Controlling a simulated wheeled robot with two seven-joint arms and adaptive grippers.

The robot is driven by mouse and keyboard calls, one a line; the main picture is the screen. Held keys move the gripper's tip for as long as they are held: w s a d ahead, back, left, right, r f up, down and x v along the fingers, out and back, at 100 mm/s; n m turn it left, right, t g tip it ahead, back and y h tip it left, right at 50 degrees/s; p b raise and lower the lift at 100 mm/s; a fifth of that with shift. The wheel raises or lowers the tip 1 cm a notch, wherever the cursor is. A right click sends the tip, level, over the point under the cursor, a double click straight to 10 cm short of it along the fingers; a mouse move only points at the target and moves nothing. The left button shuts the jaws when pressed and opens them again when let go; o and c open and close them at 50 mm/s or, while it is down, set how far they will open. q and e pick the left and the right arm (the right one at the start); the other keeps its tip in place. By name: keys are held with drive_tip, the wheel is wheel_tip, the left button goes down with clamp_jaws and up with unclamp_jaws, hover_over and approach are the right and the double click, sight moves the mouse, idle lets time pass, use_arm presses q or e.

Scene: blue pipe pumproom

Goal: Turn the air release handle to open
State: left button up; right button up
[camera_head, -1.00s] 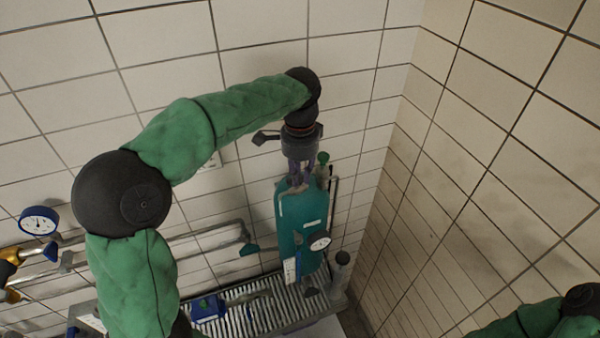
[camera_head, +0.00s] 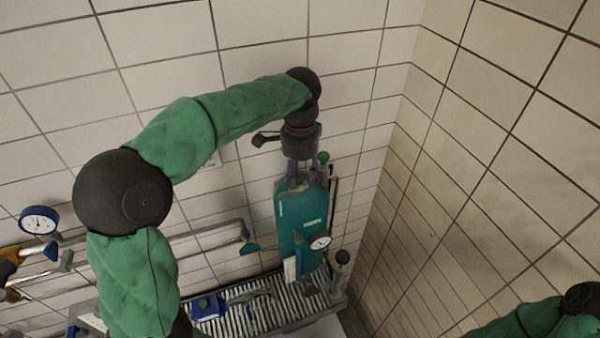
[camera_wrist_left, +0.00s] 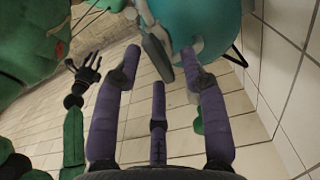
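The teal air vessel (camera_head: 302,222) stands upright by the wall at the corner. My left gripper (camera_head: 300,182) hangs at its top, fingers pointing down. In the left wrist view, the left gripper (camera_wrist_left: 160,64) is open, its purple fingers apart. A grey lever, seemingly the air release handle (camera_wrist_left: 155,55), lies between the fingertips beside the teal vessel (camera_wrist_left: 195,22); I cannot tell whether they touch. In the head view the handle is hidden or too small to make out. My right gripper (camera_wrist_left: 84,66) shows small and dark in the left wrist view, its fingers spread and empty.
A round gauge (camera_head: 319,240) is on the vessel's front, and a green-capped fitting (camera_head: 323,160) stands at its top right. Pipes and a blue-rimmed gauge (camera_head: 38,220) are at left. A slatted grate (camera_head: 265,308) lies below. Tiled walls close in behind and right.

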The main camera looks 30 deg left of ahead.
sight(300, 176)
use_arm(q)
drive_tip(key=shift+r, duration=0.15)
wheel_tip(300, 176, up, 12)
idle(0.5)
idle(0.4)
